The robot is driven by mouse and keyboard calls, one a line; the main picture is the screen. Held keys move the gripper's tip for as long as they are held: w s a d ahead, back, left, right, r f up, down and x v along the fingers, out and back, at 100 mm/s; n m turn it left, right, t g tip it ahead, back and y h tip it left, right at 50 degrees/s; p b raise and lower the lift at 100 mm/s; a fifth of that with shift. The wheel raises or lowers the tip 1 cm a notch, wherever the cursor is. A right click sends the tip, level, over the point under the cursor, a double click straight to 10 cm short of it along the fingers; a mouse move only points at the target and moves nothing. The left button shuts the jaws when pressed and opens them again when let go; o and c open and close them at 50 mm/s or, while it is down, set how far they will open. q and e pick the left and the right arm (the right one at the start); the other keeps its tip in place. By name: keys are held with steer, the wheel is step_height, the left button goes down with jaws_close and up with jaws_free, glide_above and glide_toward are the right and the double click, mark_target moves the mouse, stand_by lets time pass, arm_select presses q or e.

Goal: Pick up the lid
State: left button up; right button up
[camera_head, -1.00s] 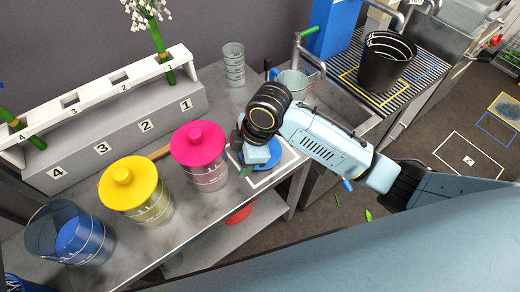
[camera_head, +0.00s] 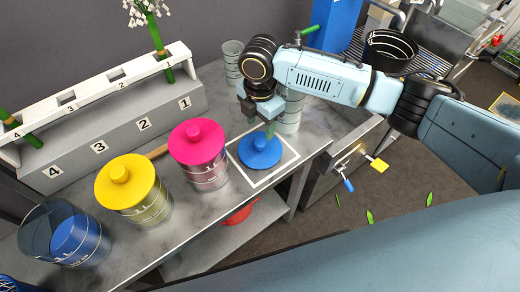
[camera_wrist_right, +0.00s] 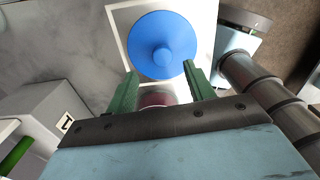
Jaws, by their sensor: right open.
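The blue lid (camera_head: 260,151), a round disc with a knob, lies flat inside a white square outline on the grey table. It also shows at the top of the right wrist view (camera_wrist_right: 150,60). My right gripper (camera_head: 259,122) is open and empty, just behind and above the lid, with its green fingers pointing down. In the right wrist view its fingertips (camera_wrist_right: 162,76) stand apart near the lid's near edge, with the knob beyond them. An open clear jar (camera_head: 40,235) with blue contents stands at the far left. My left gripper is out of view.
A pink-lidded jar (camera_head: 198,145) stands just left of the lid and a yellow-lidded jar (camera_head: 126,182) further left. Clear cups (camera_head: 289,112) stand behind my right gripper. A numbered rack (camera_head: 110,135) with stems lines the back.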

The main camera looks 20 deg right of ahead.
mark_target(260, 142)
steer(key=shift+s+a+f+b, duration=0.15)
steer(key=shift+f+b, duration=0.15)
steer(key=shift+f, duration=1.25)
steer(key=shift+s+d+f+b, duration=0.1)
steer(key=shift+f+b, duration=0.15)
steer(key=shift+f, duration=1.3)
steer(key=shift+c, duration=0.4)
steer(key=c, duration=1)
